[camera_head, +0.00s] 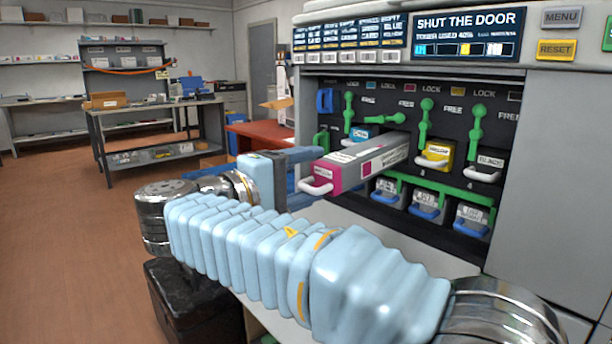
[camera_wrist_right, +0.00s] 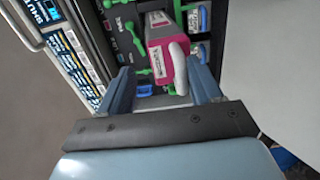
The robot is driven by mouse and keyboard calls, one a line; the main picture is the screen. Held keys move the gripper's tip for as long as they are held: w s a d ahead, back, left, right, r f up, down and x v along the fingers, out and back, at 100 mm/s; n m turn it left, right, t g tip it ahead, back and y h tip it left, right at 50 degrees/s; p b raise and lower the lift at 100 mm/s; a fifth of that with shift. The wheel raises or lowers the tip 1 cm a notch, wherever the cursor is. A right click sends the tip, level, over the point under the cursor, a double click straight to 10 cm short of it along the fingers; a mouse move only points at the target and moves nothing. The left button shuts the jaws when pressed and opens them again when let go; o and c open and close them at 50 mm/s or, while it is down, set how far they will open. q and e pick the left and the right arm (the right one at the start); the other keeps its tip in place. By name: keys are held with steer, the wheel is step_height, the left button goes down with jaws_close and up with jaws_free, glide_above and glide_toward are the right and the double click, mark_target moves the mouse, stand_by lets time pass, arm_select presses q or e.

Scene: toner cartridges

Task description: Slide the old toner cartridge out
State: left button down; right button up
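The magenta toner cartridge (camera_head: 368,158) sticks far out of its slot in the printer, with a white handle (camera_head: 317,187) on its magenta front. My right gripper (camera_head: 308,172) is just in front of that end, left of it in the head view. In the right wrist view, the cartridge (camera_wrist_right: 160,52) and its handle (camera_wrist_right: 180,68) show beyond and between the two spread fingers. The fingers stand apart, with a gap between the left one and the cartridge. I cannot tell whether the right one touches the handle. My left gripper is not in view.
Yellow (camera_head: 436,156) and black (camera_head: 485,168) cartridges sit in slots to the right. Green lock levers (camera_head: 425,120) stand above the slots. Several blue-handled grey units (camera_head: 428,203) sit below. The printer display (camera_head: 466,35) reads "SHUT THE DOOR". A workbench (camera_head: 155,110) stands far left.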

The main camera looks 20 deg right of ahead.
steer(key=shift+a, duration=0.15)
steer(key=p+v, duration=0.1)
steer(key=v, duration=0.5)
steer(key=shift+s+a, duration=0.2)
steer(key=shift+a, duration=0.1)
stand_by(0.5)
